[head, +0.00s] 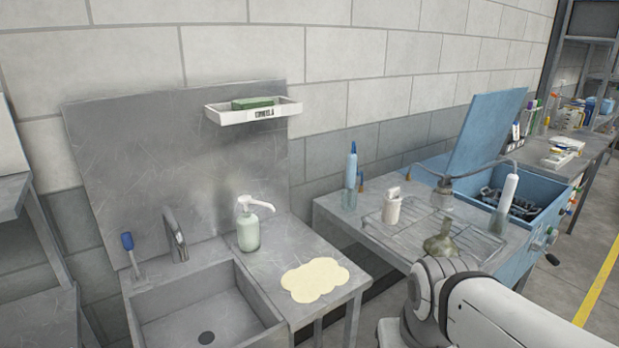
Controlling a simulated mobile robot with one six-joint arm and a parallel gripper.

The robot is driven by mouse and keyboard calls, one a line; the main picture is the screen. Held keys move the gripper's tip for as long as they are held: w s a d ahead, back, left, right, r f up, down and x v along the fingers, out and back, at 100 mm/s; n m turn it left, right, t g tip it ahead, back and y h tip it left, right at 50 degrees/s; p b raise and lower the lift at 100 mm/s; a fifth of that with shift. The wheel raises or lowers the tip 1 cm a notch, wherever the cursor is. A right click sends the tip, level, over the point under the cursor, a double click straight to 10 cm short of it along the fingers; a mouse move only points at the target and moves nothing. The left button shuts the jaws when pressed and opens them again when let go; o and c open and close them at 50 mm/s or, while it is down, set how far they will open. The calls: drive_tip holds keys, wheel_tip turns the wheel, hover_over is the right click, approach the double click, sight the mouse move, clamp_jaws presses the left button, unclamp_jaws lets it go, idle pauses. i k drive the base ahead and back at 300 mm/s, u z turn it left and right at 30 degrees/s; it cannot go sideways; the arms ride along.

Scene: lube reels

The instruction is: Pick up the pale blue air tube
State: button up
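I cannot identify a pale blue air tube with certainty. A slim blue upright piece (351,165) with a clear lower part stands at the back left of the grey metal table (335,213). A pale, whitish upright tube (509,192) with a clear lower end stands at the right of that table, in front of the blue bin. My white arm reaches in at the lower right and covers the table's front. My gripper's fingers do not show.
A grey sink (165,299) is at left, with a soap pump bottle (248,229) and cream patch (315,279) beside it. A wire rack (400,232) on the table holds a greyish-green lump (441,244). A blue open-lidded bin (541,189) holds dark parts.

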sight(351, 159)
drive_tip(key=i, duration=1)
drive_tip(key=u, duration=0.05)
